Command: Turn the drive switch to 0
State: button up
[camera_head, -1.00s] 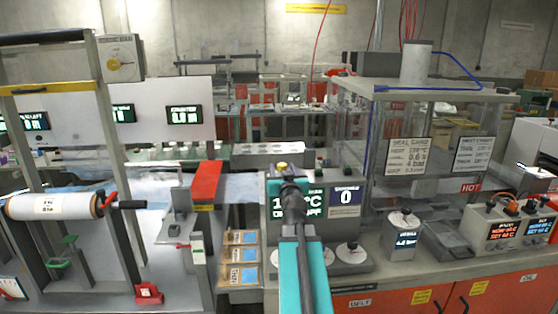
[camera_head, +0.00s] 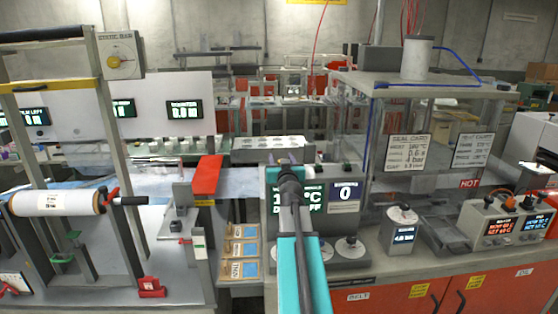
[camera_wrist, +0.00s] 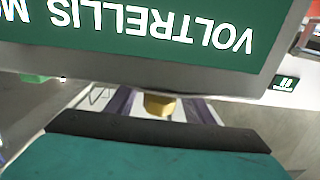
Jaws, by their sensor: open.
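The grey control unit (camera_head: 372,232) stands on the counter in the head view. Its green display (camera_head: 311,208) is partly hidden by my arm and seems to read "OFF" on its lower line. A display beside it shows 0 (camera_head: 346,195). White dials with dark knobs sit on its lower front, one clear at the right (camera_head: 350,247); I cannot read which is the drive switch. My gripper (camera_head: 280,172) is at the unit's top edge, mostly hidden by my arm; its jaws are open. In the wrist view, an upside-down green "VOLTRELLIS" panel (camera_wrist: 150,35) is close ahead.
A yellow part (camera_wrist: 159,104) shows below that panel in the wrist view. A clear enclosure (camera_head: 350,130) stands right of the unit. A red-topped block (camera_head: 207,175) and a film roll (camera_head: 55,202) are at the left. A small grey device (camera_head: 402,228) stands on the counter.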

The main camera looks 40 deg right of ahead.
jog(key=c, duration=1)
jog(key=shift+a, duration=0.4)
jog(key=shift+c, duration=0.2)
jog(key=shift+d+r, duration=0.1)
jog(key=shift+d, duration=0.3)
jog(key=n+t+y+b, duration=0.1)
jog(key=b, duration=0.7)
jog(key=shift+w+f, duration=0.1)
jog(key=shift+f, duration=0.1)
jog(key=n+y+b, duration=0.1)
jog(key=b, duration=0.5)
jog(key=n+t+y+b, duration=0.1)
jog(key=y+b, duration=0.1)
jog(key=b, duration=0.3)
jog(key=shift+w+a+r+b, duration=0.1)
jog(key=shift+w+a+b, duration=0.05)
jog(key=shift+a+b, duration=0.2)
jog(key=n+y+b, duration=0.1)
jog(key=b, duration=0.2)
jog(key=n+t+y+b, duration=0.1)
jog(key=y+b, duration=0.1)
jog(key=b, duration=0.1)
jog(key=n+y+b, duration=0.1)
jog(key=b, duration=0.2)
jog(key=shift+w+a+t+y, duration=0.15)
jog(key=shift+a+t+y, duration=0.15)
jog(key=shift+a+t, duration=0.1)
jog(key=shift+a+n+y+b, duration=0.4)
jog(key=shift+n+y+b, duration=0.4)
jog(key=shift+y+b, duration=0.6)
